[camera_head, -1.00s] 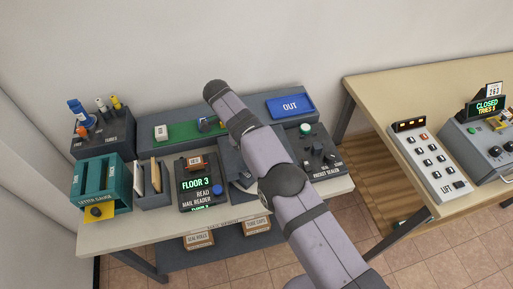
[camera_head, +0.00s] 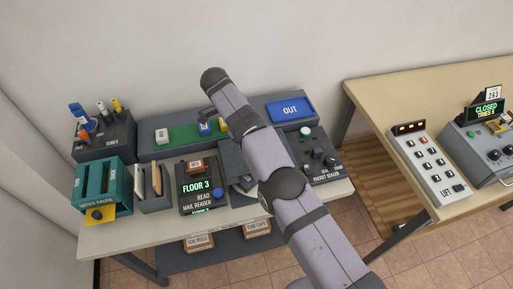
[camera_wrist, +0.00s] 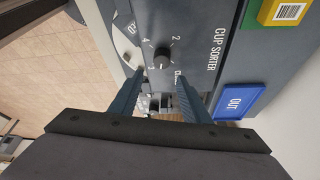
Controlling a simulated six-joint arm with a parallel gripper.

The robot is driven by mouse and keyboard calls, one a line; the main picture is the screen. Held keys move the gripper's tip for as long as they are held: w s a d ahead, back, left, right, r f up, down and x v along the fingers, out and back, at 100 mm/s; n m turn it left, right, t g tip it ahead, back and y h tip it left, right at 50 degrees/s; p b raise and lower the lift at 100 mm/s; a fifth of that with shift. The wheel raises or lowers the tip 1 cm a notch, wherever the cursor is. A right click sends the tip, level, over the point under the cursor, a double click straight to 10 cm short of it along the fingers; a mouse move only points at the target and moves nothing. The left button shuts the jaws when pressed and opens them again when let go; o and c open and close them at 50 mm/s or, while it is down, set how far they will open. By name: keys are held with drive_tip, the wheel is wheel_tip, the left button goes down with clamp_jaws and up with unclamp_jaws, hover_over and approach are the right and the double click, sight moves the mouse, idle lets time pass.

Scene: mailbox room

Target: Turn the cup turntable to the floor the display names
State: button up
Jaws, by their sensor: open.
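I cannot tell which number the knob points to. My gripper (camera_wrist: 157,76) is open and empty, its two fingers apart, with the knob just beyond the fingertips and apart from them. A pale curved part (camera_wrist: 126,42) lies left of the knob; I cannot tell if it is the turntable. My arm hides much of the sorter in the head view.
A blue OUT tray (camera_head: 290,108) stands at the back right; it also shows in the wrist view (camera_wrist: 237,102). A green strip (camera_head: 180,136) carries small blocks. The teal letter rack (camera_head: 102,186) stands left, the packet sealer (camera_head: 318,158) right.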

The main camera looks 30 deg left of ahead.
drive_tip(key=shift+r+p, duration=2.2)
drive_tip(key=shift+r, duration=0.35)
